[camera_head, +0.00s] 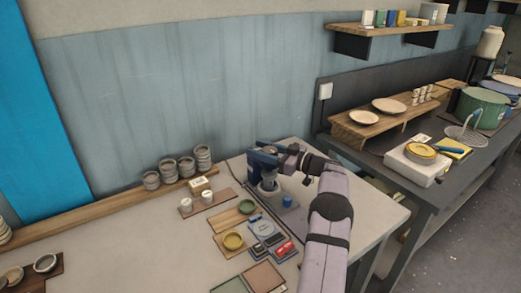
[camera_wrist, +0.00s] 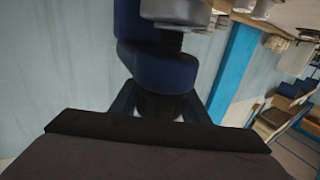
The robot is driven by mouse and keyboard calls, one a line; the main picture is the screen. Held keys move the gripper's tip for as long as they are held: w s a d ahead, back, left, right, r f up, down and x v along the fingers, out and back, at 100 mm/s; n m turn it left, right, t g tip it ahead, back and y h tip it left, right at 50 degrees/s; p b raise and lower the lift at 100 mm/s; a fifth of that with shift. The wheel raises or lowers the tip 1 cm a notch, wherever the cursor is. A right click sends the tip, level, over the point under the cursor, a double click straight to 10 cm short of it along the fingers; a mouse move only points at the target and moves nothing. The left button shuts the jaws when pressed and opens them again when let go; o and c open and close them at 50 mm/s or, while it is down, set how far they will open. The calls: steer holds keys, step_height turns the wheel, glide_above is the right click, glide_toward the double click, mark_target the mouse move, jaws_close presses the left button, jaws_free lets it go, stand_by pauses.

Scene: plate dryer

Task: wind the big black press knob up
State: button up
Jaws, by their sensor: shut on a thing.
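The press stands on the pale table in the head view, with a blue body (camera_head: 263,158) and a grey part beneath it. In the wrist view its blue body (camera_wrist: 158,68) rises just ahead of my gripper (camera_wrist: 160,104). The big black knob (camera_wrist: 160,106) shows as a dark round shape between the two fingers, partly hidden by the wrist's dark edge. My gripper is shut on the knob. In the head view my gripper (camera_head: 283,150) reaches the press from the right, and the knob cannot be made out there.
Stacked grey cups (camera_head: 170,168) stand on a wooden strip along the wall. A dark bench (camera_head: 420,195) with plates and a green pot (camera_head: 480,107) stands at right.

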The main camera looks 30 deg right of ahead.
steer(key=shift+r, duration=0.3)
steer(key=o, duration=1.1)
steer(key=shift+w, duration=0.1)
steer(key=shift+c, duration=0.2)
steer(key=shift+f, duration=0.15)
steer(key=shift+s+d+f, duration=0.1)
steer(key=shift+s+d, duration=0.15)
steer(key=shift+s, duration=0.2)
steer(key=b+v, duration=0.2)
steer(key=v, duration=0.4)
steer(key=shift+s, duration=0.2)
